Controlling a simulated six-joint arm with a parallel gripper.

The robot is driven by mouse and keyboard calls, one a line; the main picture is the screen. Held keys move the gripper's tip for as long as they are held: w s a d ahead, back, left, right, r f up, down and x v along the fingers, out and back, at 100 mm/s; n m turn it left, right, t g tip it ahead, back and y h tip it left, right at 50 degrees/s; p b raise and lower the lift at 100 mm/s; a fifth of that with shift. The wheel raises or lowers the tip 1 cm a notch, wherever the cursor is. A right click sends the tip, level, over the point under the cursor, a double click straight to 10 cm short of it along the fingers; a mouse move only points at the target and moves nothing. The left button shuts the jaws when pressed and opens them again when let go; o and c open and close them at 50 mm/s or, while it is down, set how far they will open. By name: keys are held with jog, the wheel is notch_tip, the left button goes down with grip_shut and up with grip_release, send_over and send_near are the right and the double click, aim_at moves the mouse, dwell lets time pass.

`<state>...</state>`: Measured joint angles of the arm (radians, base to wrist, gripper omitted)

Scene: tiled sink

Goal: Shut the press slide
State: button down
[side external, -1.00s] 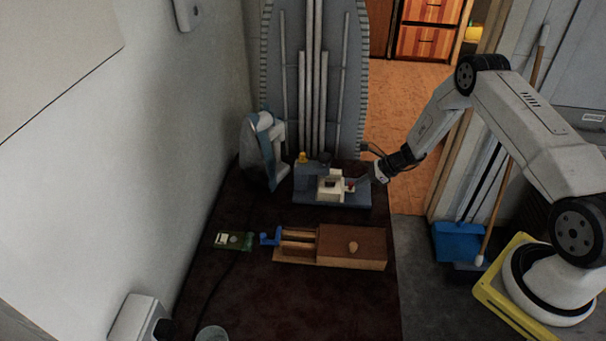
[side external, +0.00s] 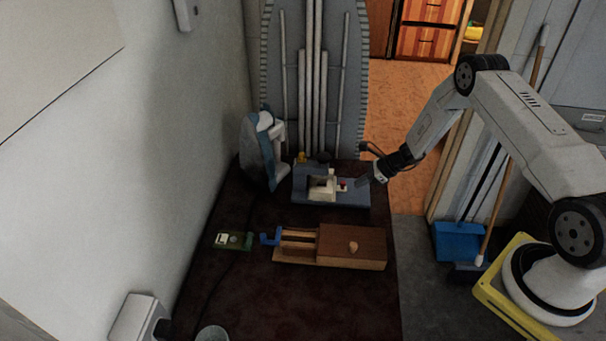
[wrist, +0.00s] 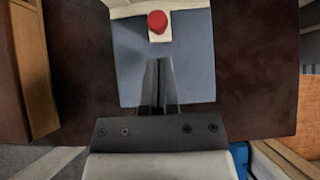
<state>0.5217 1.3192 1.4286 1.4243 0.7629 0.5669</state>
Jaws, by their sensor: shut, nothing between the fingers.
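The press (side external: 350,197) is a blue-grey base on the dark table, with a pale slide (side external: 322,187) on it. A red knob (side external: 343,185) sits at the slide's right end. In the wrist view the red knob (wrist: 157,22) is on a whitish block at the top, with bare blue-grey base (wrist: 195,60) below it. My gripper (side external: 361,184) is at the right side of the press, low over the base and right of the knob. In the wrist view my gripper (wrist: 158,64) is shut and empty, its tips pointing at the knob with a small gap in the picture.
A wooden box (side external: 352,247) with a sliding lid and blue end piece lies in front of the press. A small green device (side external: 233,241) is left of it. An iron (side external: 262,150) stands at the back left. The front of the table is mostly clear.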

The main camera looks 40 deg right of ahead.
jog(key=f+v, duration=0.1)
jog(key=v, duration=1)
jog(key=shift+s+d+r, duration=0.2)
jog(key=shift+s+d, duration=0.2)
jog(key=s+a+r+n+g+h, duration=0.2)
jog(key=s+a+r+n, duration=0.5)
jog(key=n, duration=0.6)
jog(key=s+a+r+n+g+h, duration=0.1)
jog(key=s+a+r+n+h, duration=0.3)
jog(key=s+a+r+n, duration=0.4)
jog(key=a+r+n, duration=0.3)
jog(key=a+n, duration=0.3)
jog(key=shift+s+g, duration=0.2)
jog(key=shift+g, duration=0.2)
